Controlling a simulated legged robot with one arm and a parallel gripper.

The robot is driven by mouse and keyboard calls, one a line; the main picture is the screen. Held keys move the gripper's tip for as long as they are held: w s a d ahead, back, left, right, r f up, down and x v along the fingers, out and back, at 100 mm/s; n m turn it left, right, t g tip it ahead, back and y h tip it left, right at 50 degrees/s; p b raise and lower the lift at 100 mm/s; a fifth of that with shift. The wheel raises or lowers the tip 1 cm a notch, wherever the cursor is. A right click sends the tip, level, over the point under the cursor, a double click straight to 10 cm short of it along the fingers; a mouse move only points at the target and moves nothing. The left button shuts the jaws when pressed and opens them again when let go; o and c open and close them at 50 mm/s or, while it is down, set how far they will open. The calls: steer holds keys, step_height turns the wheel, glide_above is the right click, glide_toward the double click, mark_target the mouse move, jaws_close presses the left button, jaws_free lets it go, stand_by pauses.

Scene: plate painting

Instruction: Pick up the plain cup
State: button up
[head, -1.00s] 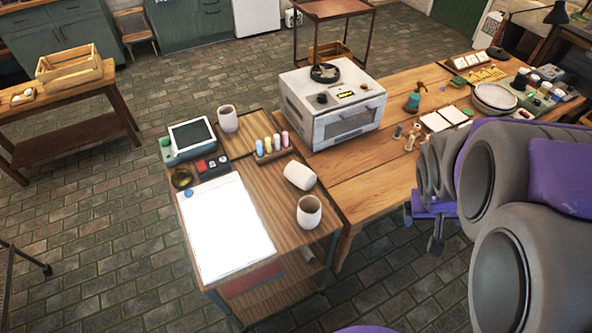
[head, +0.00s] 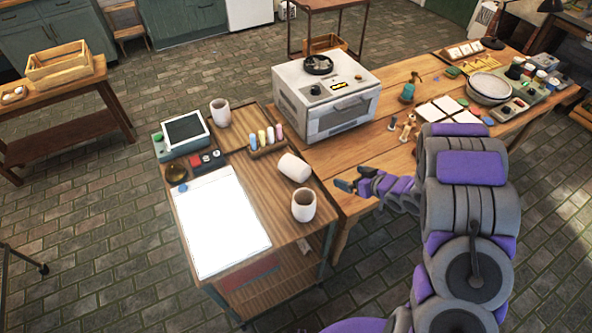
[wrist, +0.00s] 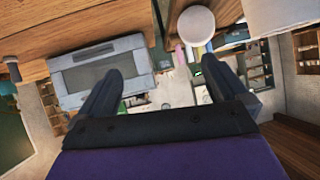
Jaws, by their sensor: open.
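Three pale cups are on the small wooden cart in the head view. One cup (head: 220,112) stands upright at the back left, one cup (head: 294,167) lies on its side near the right edge, and one cup (head: 304,205) stands upright at the front right. I cannot tell which is the plain one. My gripper (head: 353,179) is open and empty, right of the lying and front cups, apart from them. In the wrist view, my gripper (wrist: 160,75) shows both fingers spread, with a pale round cup (wrist: 195,25) beyond them.
A white oven (head: 325,110) stands on the long wooden table behind the cups. A rack of coloured bottles (head: 266,142) is beside the lying cup. A white sheet (head: 220,222) covers the cart's left part. A small-screen device (head: 183,134) is at the back left.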

mark_target(306, 171)
steer(key=w+a+f+y, duration=0.1)
steer(key=a+f, duration=0.1)
steer(key=a, duration=0.2)
steer(key=w+a+f+y+b, duration=0.1)
steer(key=a, duration=0.3)
steer(key=w+a+f+y+b, duration=0.1)
steer(key=a+f, duration=0.1)
steer(key=a, duration=0.2)
steer(key=shift+w+a+f, duration=0.25)
steer(key=shift+f, duration=0.05)
steer(key=shift+b+x, duration=1.05)
steer(key=shift+x, duration=2.15)
steer(key=shift+r, duration=0.1)
steer(key=shift+c, duration=0.2)
steer(key=shift+d, duration=0.1)
steer(key=c, duration=1)
steer(key=shift+r, duration=0.1)
